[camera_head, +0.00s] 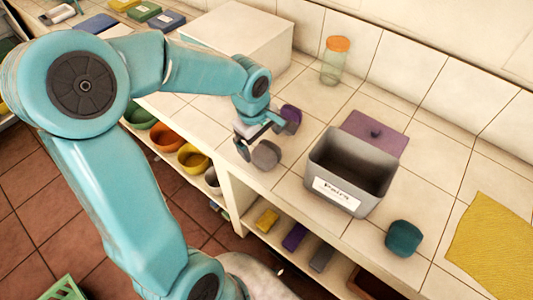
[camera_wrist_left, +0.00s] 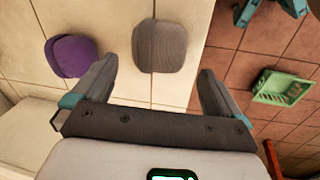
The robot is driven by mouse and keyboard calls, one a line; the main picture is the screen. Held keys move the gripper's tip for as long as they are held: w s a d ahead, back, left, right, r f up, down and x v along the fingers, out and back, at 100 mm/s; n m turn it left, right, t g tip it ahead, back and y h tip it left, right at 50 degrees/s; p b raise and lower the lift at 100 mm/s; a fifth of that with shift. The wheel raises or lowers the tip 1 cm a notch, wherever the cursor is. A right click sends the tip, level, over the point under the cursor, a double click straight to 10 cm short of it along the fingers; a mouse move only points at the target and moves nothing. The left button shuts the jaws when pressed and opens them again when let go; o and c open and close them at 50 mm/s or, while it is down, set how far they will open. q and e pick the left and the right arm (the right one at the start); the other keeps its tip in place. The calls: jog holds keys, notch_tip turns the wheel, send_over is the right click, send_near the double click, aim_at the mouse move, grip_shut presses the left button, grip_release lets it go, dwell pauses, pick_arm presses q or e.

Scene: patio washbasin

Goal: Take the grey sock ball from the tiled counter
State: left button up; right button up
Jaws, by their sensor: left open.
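The grey sock ball (camera_head: 266,155) lies on the tiled counter (camera_head: 336,115) near its front edge, left of the grey bin. My left gripper (camera_head: 262,138) is open just above and behind it. In the left wrist view the grey sock ball (camera_wrist_left: 159,46) shows ahead of the gap between the spread fingers of my left gripper (camera_wrist_left: 158,85), and nothing is held. A purple sock ball (camera_head: 291,117) lies close to the gripper; it also shows left of the left finger in the wrist view (camera_wrist_left: 70,56). My right gripper is not in view.
A grey labelled bin (camera_head: 336,192) stands open and looks empty, with a purple lid (camera_head: 374,133) behind it. A teal sock ball (camera_head: 403,238), a yellow cloth (camera_head: 494,245) and a jar with an orange lid (camera_head: 335,61) are on the counter. A white box (camera_head: 238,35) stands behind my arm.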

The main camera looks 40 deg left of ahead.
aim_at(263, 148)
pick_arm(q)
jog(key=f, duration=0.3)
jog(key=w+f, duration=0.1)
jog(key=f, duration=0.1)
jog(key=shift+f, duration=0.1)
jog(key=c, duration=1)
